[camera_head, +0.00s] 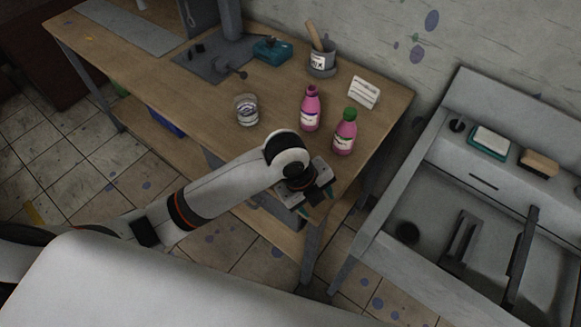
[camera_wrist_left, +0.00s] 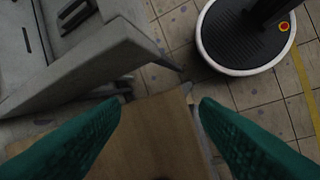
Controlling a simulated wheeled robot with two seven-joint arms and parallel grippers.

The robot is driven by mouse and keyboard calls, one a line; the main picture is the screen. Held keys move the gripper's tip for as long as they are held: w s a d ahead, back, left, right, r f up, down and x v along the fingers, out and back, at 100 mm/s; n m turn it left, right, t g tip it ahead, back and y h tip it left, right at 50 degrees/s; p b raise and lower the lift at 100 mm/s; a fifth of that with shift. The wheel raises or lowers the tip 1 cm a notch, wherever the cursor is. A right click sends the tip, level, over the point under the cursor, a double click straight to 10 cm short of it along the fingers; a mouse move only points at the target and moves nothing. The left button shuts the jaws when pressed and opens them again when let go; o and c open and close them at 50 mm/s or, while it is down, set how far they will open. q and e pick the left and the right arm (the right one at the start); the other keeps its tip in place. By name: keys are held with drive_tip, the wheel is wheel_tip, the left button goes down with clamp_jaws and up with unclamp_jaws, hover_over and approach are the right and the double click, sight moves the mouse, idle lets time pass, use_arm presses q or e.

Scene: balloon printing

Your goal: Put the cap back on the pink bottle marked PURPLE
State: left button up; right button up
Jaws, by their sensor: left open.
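Two pink bottles stand upright near the right end of the wooden table. The left bottle (camera_head: 310,112) has a pink top, and I cannot tell if it is a bare neck. The right bottle (camera_head: 344,138) wears a green cap (camera_head: 350,114). The label words are too small to read, so I cannot tell which is marked PURPLE. I cannot make out a loose cap. My left gripper (camera_head: 316,201) is open by the table's front edge, nearer than both bottles and apart from them. Its green fingers (camera_wrist_left: 160,108) show empty in the left wrist view. My right gripper is out of view.
A glass jar (camera_head: 246,110) stands left of the bottles. A grey pot (camera_head: 321,64) with a wooden tool, a white sign (camera_head: 363,92) and a teal box (camera_head: 272,50) are behind. A grey sink unit (camera_head: 470,190) stands right. The table's left front is clear.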

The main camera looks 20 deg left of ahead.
use_arm(q)
drive_tip(key=w+a+r+m+y, duration=0.1)
drive_tip(key=w+a+r+m, duration=0.2)
drive_tip(key=w+a+m, duration=0.1)
drive_tip(key=w+a+r+m+g+y, duration=0.1)
drive_tip(key=w+a+r+m+y, duration=0.1)
drive_tip(key=w+a+m, duration=0.3)
drive_tip(key=w+r+m, duration=0.1)
drive_tip(key=w+m, duration=0.1)
drive_tip(key=m, duration=0.1)
drive_tip(key=shift+a, duration=0.3)
wheel_tip(320, 180, down, 6)
drive_tip(key=shift+f+p, duration=0.1)
drive_tip(key=shift+p, duration=0.85)
drive_tip(key=shift+f, duration=0.35)
